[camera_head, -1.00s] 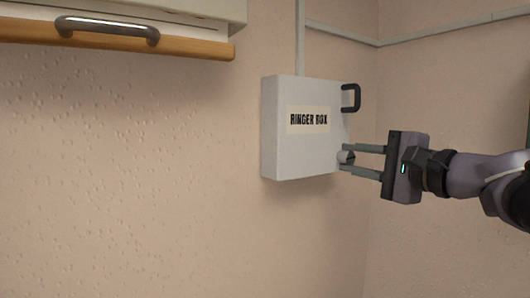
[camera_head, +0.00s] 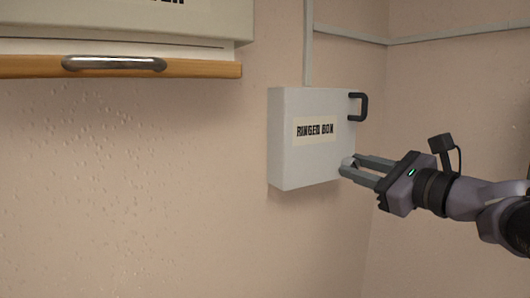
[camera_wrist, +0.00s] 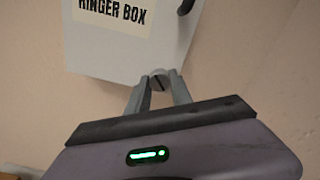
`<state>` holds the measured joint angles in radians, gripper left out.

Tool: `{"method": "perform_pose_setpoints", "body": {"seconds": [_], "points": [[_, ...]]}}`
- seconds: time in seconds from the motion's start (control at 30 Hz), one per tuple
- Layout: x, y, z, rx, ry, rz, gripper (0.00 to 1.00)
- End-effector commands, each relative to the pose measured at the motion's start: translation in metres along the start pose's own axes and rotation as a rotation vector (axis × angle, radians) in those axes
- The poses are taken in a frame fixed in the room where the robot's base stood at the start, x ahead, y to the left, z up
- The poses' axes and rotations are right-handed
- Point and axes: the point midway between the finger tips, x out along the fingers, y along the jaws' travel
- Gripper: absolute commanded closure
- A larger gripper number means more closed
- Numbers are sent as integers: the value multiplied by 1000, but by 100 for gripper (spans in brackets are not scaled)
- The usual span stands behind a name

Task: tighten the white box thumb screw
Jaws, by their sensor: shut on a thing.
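The white box (camera_head: 305,160), labelled "RINGER BOX", is fixed to the wall in the middle of the head view. Its lower front also shows in the wrist view (camera_wrist: 105,60). The grey thumb screw (camera_wrist: 160,80), with a dark slot across its head, is at the box's lower right edge; in the head view the fingers largely cover it. My gripper (camera_head: 347,168) reaches in from the right and is shut on the thumb screw. In the wrist view its two fingertips (camera_wrist: 159,84) sit on either side of the screw head.
A black handle (camera_head: 359,107) sticks out from the box's upper right edge, above my gripper. A white cabinet with a wooden lower edge (camera_head: 200,71) and a metal handle (camera_head: 114,64) hangs at the upper left. Conduit (camera_head: 308,45) runs up from the box. The wall below is clear.

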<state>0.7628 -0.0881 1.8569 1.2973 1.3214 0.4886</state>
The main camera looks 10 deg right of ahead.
Motion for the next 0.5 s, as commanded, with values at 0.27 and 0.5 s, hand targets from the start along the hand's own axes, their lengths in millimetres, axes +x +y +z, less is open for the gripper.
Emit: {"method": "perform_pose_setpoints", "body": {"seconds": [0.27,0.5], "points": [[0,-2,4,255,1,0,100],[0,-1,3,438,1,0,100]]}}
